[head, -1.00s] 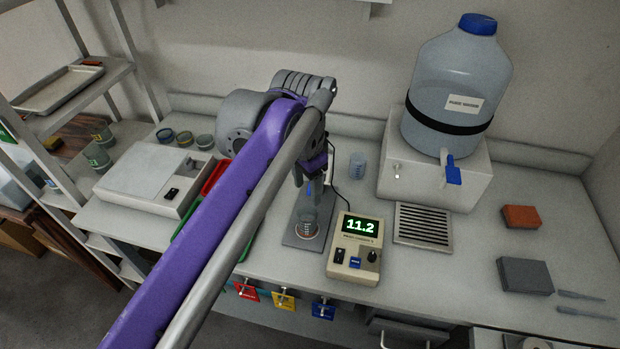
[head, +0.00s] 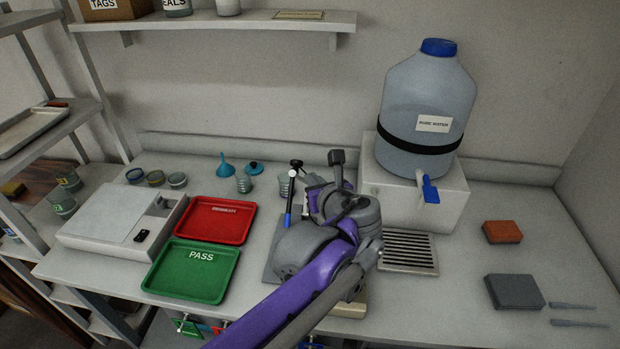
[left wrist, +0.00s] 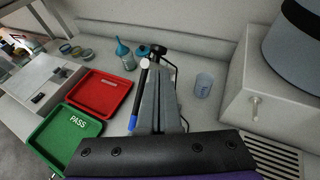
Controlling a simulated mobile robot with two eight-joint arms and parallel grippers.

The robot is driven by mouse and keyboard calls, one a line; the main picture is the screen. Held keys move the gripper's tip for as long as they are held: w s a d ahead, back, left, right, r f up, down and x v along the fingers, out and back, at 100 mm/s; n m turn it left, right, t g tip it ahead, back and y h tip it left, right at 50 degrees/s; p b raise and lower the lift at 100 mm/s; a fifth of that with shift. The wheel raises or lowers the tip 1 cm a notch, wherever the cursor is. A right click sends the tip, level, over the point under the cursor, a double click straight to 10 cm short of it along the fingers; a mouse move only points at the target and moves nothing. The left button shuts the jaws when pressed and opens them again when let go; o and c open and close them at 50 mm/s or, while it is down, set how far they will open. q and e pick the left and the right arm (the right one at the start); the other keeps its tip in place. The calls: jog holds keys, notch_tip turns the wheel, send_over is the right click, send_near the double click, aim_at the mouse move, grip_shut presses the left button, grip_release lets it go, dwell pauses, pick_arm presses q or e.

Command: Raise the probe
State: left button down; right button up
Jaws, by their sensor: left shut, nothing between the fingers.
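The probe (head: 290,207), a slim stick with a black upper part and a blue lower part, stands nearly upright on its stand. It also shows in the left wrist view (left wrist: 139,95), just left of my fingers. My left gripper (head: 313,184) is shut and empty, close beside the probe on its right. In the left wrist view its grey fingers (left wrist: 162,85) point at the black stand head. I cannot tell whether they touch the probe or stand. The meter (head: 350,309) is mostly hidden behind my arm. The beaker under the probe is hidden.
A green PASS tray (head: 192,284) and a red tray (head: 215,235) lie left of the stand. A clear cup (left wrist: 203,86) stands right of my fingers. The water carboy (head: 425,105) on its white block (head: 400,190) and a drain grille (head: 408,252) are on the right.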

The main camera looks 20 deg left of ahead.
aim_at(299, 165)
pick_arm(q)
jog(key=x, duration=0.8)
jog(key=shift+a, duration=0.1)
jog(key=shift+w, duration=0.25)
jog(key=w+g, duration=0.1)
jog(key=w, duration=0.1)
jog(key=w+a+h, duration=0.1)
jog(key=w, duration=0.1)
jog(key=w+f+g+p, duration=0.1)
jog(key=w, duration=0.1)
jog(key=shift+a+m+g, duration=0.3)
jog(key=shift+m, duration=0.1)
jog(key=shift+r, duration=0.1)
jog(key=shift+d+r, duration=0.1)
